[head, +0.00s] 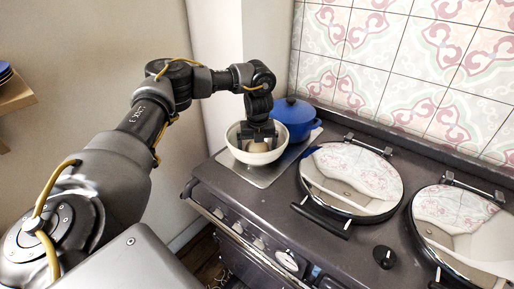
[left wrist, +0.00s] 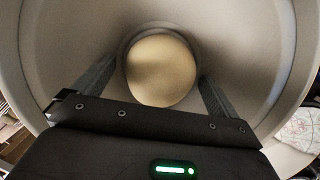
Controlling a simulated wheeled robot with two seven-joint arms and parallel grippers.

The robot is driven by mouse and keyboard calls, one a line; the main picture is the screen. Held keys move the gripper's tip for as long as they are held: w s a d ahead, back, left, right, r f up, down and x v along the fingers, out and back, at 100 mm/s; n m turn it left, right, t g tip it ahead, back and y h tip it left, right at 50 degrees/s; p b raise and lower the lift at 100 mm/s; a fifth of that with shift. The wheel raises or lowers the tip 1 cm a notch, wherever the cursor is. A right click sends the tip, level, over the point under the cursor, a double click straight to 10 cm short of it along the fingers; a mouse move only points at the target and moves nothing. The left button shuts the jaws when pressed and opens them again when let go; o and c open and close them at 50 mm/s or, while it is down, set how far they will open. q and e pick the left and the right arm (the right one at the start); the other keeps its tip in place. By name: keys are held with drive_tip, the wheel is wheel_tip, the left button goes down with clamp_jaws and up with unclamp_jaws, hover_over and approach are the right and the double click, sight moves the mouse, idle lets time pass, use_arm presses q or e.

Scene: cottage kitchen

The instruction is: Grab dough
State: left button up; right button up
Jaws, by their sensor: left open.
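The dough (head: 258,146) is a pale round ball in the bottom of a white bowl (head: 238,153), which stands on the left end of the stove. In the left wrist view the dough (left wrist: 160,70) lies at the middle of the bowl (left wrist: 250,25). My left gripper (head: 259,139) points down into the bowl above the dough. In the left wrist view my left gripper (left wrist: 153,84) is open, with one finger on each side of the dough and gaps showing between. The fingertips' height against the dough is hard to tell. My right gripper is not in view.
A blue lidded pot (head: 294,117) stands close behind the bowl, on a metal plate (head: 264,178). Two shiny round stove lids (head: 352,178) fill the stove top to the right. The tiled wall (head: 400,60) rises behind the stove. A shelf (head: 14,97) is at far left.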

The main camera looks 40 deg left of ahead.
use_arm(q)
drive_tip(key=shift+f, duration=0.45)
drive_tip(key=c, duration=0.6)
drive_tip(key=shift+w+a+r, duration=0.1)
drive_tip(key=c, duration=0.7)
drive_tip(key=shift+r+b, duration=0.35)
drive_tip(key=shift+r, duration=0.15)
wheel_tip(320, 180, up, 3)
drive_tip(key=shift+f, duration=0.1)
drive_tip(key=s+d+r+b, duration=0.1)
drive_tip(key=s+d+r, duration=0.8)
drive_tip(key=d, duration=0.1)
drive_tip(key=shift+s+d+r, duration=0.2)
drive_tip(key=shift+s, duration=0.15)
